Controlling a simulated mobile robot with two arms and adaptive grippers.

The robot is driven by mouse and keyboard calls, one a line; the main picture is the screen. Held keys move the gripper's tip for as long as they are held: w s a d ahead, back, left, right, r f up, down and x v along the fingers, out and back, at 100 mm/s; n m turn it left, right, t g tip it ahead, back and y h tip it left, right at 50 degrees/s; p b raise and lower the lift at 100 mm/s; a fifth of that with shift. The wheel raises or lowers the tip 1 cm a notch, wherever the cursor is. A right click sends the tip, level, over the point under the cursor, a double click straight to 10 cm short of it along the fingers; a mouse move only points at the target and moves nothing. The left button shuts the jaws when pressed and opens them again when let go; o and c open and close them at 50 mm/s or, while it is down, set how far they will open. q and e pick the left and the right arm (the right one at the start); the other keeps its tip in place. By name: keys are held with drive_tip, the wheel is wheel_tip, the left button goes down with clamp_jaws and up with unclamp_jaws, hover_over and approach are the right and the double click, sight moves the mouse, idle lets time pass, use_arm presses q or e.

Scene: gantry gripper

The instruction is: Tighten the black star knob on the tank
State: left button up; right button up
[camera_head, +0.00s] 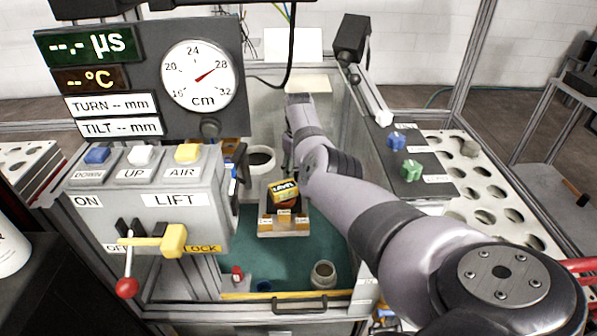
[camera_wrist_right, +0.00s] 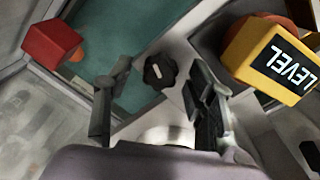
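The black star knob (camera_wrist_right: 159,71) shows in the right wrist view on a pale grey edge of the tank (camera_wrist_right: 132,92), with a small light mark on it. My right gripper (camera_wrist_right: 157,84) is open, with one dark finger on each side of the knob in that view. I see no finger closed on the knob. In the head view my right arm reaches into the tank (camera_head: 290,295) from the lower right, and its fingers cannot be made out clearly. I cannot pick out the knob there. My left gripper is in neither view.
A yellow LEVEL box (camera_wrist_right: 275,62) is close to the right finger; it also shows in the head view (camera_head: 285,191). A red block (camera_wrist_right: 52,42) is at upper left in the wrist view. The LIFT panel (camera_head: 170,200) stands left of the tank, a perforated shelf (camera_head: 490,190) right.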

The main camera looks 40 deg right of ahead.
drive_tip(key=c, duration=1.1)
drive_tip(key=shift+m, duration=0.3)
